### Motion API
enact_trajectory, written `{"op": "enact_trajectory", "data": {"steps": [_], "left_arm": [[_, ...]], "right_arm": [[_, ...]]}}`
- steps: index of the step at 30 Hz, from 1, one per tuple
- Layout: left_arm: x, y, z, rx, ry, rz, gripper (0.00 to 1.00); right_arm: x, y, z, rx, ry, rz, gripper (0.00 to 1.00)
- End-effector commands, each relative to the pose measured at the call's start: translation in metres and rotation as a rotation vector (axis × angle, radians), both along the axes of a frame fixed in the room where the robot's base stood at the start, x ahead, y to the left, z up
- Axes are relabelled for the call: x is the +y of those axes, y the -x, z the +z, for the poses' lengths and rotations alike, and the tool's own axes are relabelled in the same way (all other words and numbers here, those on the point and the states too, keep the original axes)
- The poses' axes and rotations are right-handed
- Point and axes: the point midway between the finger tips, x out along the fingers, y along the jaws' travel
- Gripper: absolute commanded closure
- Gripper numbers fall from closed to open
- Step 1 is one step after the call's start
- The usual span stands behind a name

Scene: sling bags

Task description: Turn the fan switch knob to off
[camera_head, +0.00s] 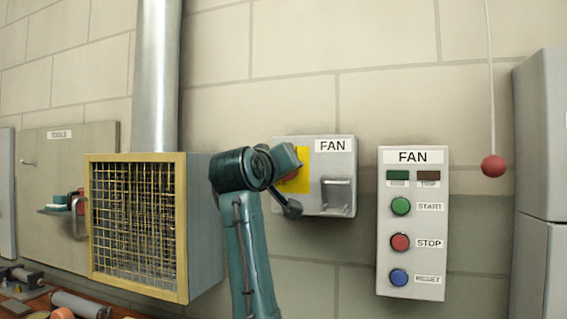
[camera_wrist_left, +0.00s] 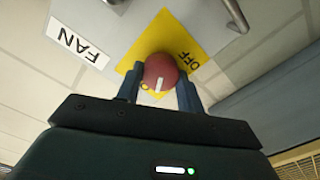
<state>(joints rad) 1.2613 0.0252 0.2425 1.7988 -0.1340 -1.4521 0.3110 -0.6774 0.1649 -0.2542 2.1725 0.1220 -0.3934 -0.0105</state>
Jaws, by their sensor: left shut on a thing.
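The fan switch box (camera_head: 335,165) is grey, hangs on the wall and bears a FAN label. Its yellow plate (camera_head: 303,180) is partly covered by my left arm in the head view. In the left wrist view the round red knob (camera_wrist_left: 160,68) sits on the yellow plate (camera_wrist_left: 158,25), which reads OFF at the knob's right. A short white mark shows on the knob's near side, not in line with the OFF word. My left gripper (camera_wrist_left: 160,88) is shut on the knob, one finger on each side. My right gripper is in neither view.
A white FAN panel (camera_head: 411,225) with green, red and blue buttons is at the right. A red ball (camera_head: 493,166) hangs on a cord. A yellow-framed mesh box (camera_head: 138,225) stands left of my arm. A handle (camera_head: 338,195) juts from the switch box.

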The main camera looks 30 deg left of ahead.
Motion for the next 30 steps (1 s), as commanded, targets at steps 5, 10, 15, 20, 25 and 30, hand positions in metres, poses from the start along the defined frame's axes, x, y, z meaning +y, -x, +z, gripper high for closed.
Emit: {"op": "enact_trajectory", "data": {"steps": [5,10,15,20,25,30], "left_arm": [[0.000,0.000,0.002,-0.040,0.168,0.000,0.86],[0.000,0.000,0.002,-0.077,0.325,0.000,0.86],[0.001,0.000,0.002,-0.115,0.483,0.000,0.86],[0.002,0.000,0.002,-0.150,0.627,0.001,0.86],[0.002,0.000,0.001,-0.183,0.769,0.001,0.86],[0.002,0.001,0.000,-0.212,0.884,0.001,0.86]], "right_arm": [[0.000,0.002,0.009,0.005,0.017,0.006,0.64],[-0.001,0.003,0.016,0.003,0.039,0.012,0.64],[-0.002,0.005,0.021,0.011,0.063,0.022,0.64],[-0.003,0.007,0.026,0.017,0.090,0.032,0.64],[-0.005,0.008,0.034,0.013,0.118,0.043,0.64],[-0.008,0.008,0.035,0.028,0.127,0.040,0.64]]}}
